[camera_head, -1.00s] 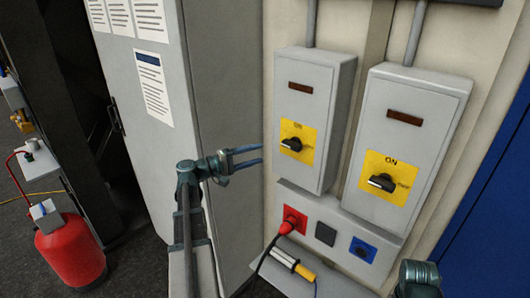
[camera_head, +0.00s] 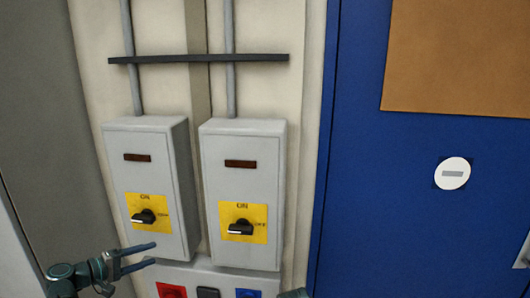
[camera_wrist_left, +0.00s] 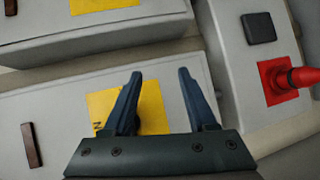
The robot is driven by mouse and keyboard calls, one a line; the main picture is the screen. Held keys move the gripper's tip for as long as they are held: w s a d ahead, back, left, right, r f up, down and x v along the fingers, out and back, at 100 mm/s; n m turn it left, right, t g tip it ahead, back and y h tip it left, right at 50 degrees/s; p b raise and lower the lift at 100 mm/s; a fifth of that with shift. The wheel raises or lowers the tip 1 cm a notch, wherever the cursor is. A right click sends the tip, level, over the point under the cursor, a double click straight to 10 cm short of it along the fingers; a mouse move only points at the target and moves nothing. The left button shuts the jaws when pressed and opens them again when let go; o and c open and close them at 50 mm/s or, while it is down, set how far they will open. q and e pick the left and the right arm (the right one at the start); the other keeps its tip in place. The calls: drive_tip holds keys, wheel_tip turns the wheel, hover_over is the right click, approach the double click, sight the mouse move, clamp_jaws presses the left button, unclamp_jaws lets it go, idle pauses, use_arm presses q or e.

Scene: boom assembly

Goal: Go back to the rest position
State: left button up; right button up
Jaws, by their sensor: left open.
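My left gripper (camera_head: 153,254) is at the lower left of the head view. Its two blue fingers are apart with nothing between them, in front of the lower edge of the left switch box (camera_head: 151,178). The left wrist view also shows the open fingers (camera_wrist_left: 160,73). They overlap a yellow plate (camera_wrist_left: 155,108) there, and its knob is hidden. In the head view the left black knob (camera_head: 143,217) and the right black knob (camera_head: 240,227) sit on yellow plates. My right gripper cannot be made out; only a dark teal sliver shows at the bottom edge.
A red plug (camera_wrist_left: 300,77) is in a red socket in the left wrist view. The right switch box (camera_head: 242,185) stands beside the left one. A dark bar (camera_head: 200,58) crosses the wall above. A blue door (camera_head: 390,190) is on the right.

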use_arm(q)
drive_tip(key=s+d+f+m+g+y, duration=0.15)
drive_tip(key=d+f+m+g, duration=0.35)
drive_tip(key=d, duration=0.6)
drive_tip(key=s+d+f+m+g, duration=0.1)
drive_tip(key=s+d+f+g, duration=0.2)
drive_tip(key=d+f, duration=0.5)
drive_tip(key=s+d+f+m+g+y+b, duration=0.2)
drive_tip(key=s+d+f+m+g+y, duration=0.2)
drive_tip(key=s+d+y, duration=0.5)
drive_tip(key=s+d+f+m, duration=0.2)
drive_tip(key=s+d+m, duration=0.1)
drive_tip(key=s+d, duration=0.1)
drive_tip(key=shift+s+d+m, duration=0.2)
drive_tip(key=shift+d+m, duration=0.1)
drive_tip(key=shift+d, duration=0.1)
